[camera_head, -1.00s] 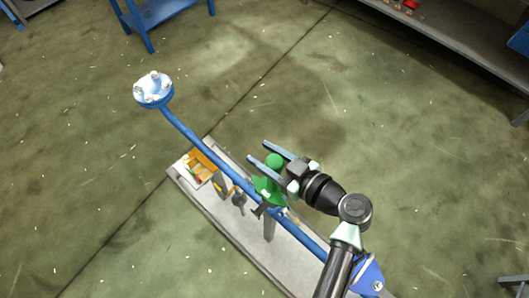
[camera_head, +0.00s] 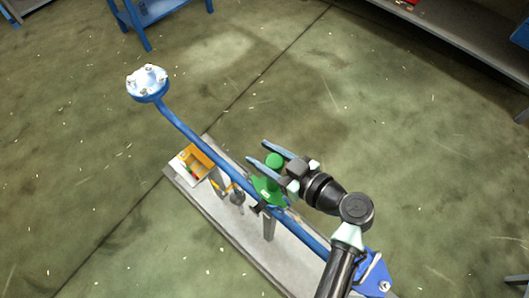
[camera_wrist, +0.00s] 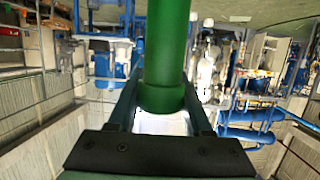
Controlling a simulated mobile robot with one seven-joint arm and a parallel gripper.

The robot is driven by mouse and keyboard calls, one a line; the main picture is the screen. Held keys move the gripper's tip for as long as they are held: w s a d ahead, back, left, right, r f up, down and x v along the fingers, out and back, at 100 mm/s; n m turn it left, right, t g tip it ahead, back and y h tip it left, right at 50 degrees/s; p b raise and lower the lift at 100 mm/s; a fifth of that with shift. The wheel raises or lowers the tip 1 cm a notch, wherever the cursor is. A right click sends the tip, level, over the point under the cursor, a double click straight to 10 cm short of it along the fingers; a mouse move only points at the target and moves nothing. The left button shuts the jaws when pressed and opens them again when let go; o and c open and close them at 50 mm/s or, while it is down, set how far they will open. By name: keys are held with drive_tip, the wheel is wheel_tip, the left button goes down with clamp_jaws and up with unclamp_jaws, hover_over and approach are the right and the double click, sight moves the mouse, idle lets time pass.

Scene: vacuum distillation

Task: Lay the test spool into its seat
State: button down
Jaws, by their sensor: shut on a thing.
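My gripper (camera_head: 269,152) is shut on a green upright piece (camera_head: 275,160) with a rounded top and a wide green foot. In the wrist view the green piece (camera_wrist: 163,60) runs between the fingers as a smooth cylinder with a thicker collar. A long bent blue pipe (camera_head: 190,132) passes by the green foot and ends at upper left in a flange (camera_head: 147,83) with pale bolts. I cannot tell whether the green piece is joined to the pipe, or which of them is the test spool. No seat can be made out clearly.
A long grey bench (camera_head: 215,222) lies under the pipe, with a grey post (camera_head: 269,228) on it. An orange-edged box (camera_head: 190,163) and several small tools stand at its left end. A blue table (camera_head: 155,12) and a grey shelf (camera_head: 460,35) are farther off, with open floor between.

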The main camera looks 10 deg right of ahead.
drive_tip(key=shift+f+b, duration=0.8)
drive_tip(key=shift+f, duration=0.1)
drive_tip(key=shift+b, duration=0.85)
idle(1.3)
drive_tip(key=shift+f+b, duration=0.8)
drive_tip(key=shift+b, duration=0.15)
drive_tip(key=shift+c, duration=1.2)
unclamp_jaws()
drive_tip(key=shift+s+f, duration=0.1)
drive_tip(key=shift+f, duration=0.2)
drive_tip(key=b+v, duration=0.1)
drive_tip(key=v, duration=1.2)
drive_tip(key=shift+r+b, duration=0.25)
drive_tip(key=shift+b, duration=0.05)
drive_tip(key=shift+a, duration=0.1)
